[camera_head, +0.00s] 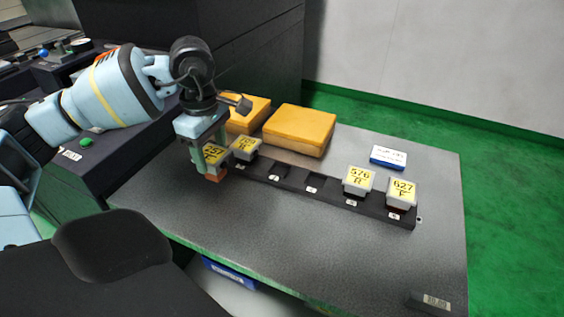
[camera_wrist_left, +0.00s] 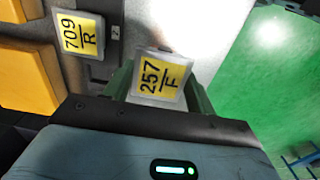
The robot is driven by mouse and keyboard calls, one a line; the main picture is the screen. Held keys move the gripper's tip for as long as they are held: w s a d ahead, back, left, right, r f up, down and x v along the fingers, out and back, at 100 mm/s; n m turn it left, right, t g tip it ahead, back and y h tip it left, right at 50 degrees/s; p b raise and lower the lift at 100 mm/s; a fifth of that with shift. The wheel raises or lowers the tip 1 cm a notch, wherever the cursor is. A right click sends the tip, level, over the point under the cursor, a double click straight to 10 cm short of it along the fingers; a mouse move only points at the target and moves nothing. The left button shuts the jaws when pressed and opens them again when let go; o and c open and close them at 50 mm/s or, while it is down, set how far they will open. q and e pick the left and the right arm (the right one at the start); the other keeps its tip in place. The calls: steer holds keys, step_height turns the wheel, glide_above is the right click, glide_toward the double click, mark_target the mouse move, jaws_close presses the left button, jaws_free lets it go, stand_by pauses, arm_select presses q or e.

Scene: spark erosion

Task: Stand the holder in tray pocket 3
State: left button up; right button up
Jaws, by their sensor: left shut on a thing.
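My left gripper (camera_head: 207,150) is shut on a grey holder with a yellow label reading 257 F (camera_head: 215,156); an orange-brown part shows under it. In the left wrist view the same holder (camera_wrist_left: 160,80) sits between the green fingers. It is at the left end of the black tray (camera_head: 331,194); I cannot tell its height above the table. The holder 709 R (camera_head: 245,147) stands in the tray just right of it, beside a mark that seems to read 2. Two empty pockets follow, the nearer one to 709 R being pocket 3 (camera_head: 280,170). My right gripper is not in view.
Holders 576 R (camera_head: 358,180) and 627 F (camera_head: 402,192) stand at the tray's right end. Two orange blocks (camera_head: 300,129) (camera_head: 247,113) lie behind the tray. A blue-white box (camera_head: 388,157) sits at the back right.

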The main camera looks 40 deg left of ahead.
arm_select(q)
steer(key=w+d+f+p, duration=0.1)
steer(key=w+d, duration=0.6)
steer(key=w, duration=0.6)
steer(key=shift+f, duration=0.1)
steer(key=shift+w+d+f+p, duration=0.15)
steer(key=shift+w+f, duration=0.05)
steer(key=shift+f, duration=0.7)
steer(key=shift+w+d+f+p, duration=0.1)
steer(key=shift+w+f+p, duration=0.05)
steer(key=shift+f, duration=0.75)
steer(key=shift+f, duration=0.1)
steer(key=o, duration=1.4)
steer(key=shift+f, duration=0.1)
steer(key=shift+o, duration=0.2)
step_height(320, 180, up, 12)
